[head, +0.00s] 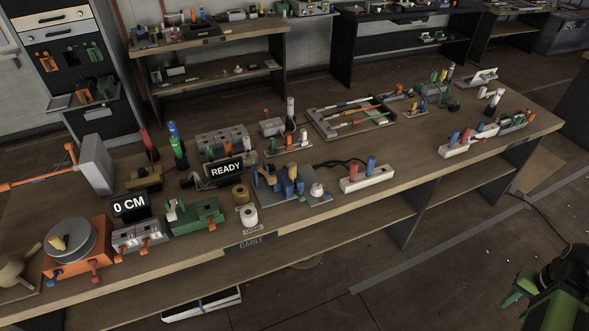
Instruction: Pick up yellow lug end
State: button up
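A small yellow piece (57,242) lies on the round grey disc (72,243) of an orange box at the left end of the workbench. It may be the yellow lug end, but it is too small to be sure. My gripper (515,291), with green and black parts, shows at the lower right edge, over the floor and well away from the bench. It is far from the yellow piece. Part of it is cut off by the frame, and whether its fingers are open or shut is not clear.
The long wooden workbench (330,205) carries a "0 CM" display (130,205), a "READY" display (226,170), a green device (195,217), a white power strip (367,178) and a wire tray (352,117). Open floor (420,280) lies in front. A cable (553,229) lies on the right floor.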

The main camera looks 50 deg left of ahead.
aim_at(292, 167)
jog(key=i, duration=0.7)
jog(key=u, duration=0.35)
jog(key=k, duration=0.15)
jog(key=u, duration=3)
jog(key=i, duration=0.85)
jog(key=u, duration=0.25)
jog(key=k, duration=0.8)
jog(key=z, duration=0.15)
jog(key=i, duration=0.95)
jog(key=u, duration=0.05)
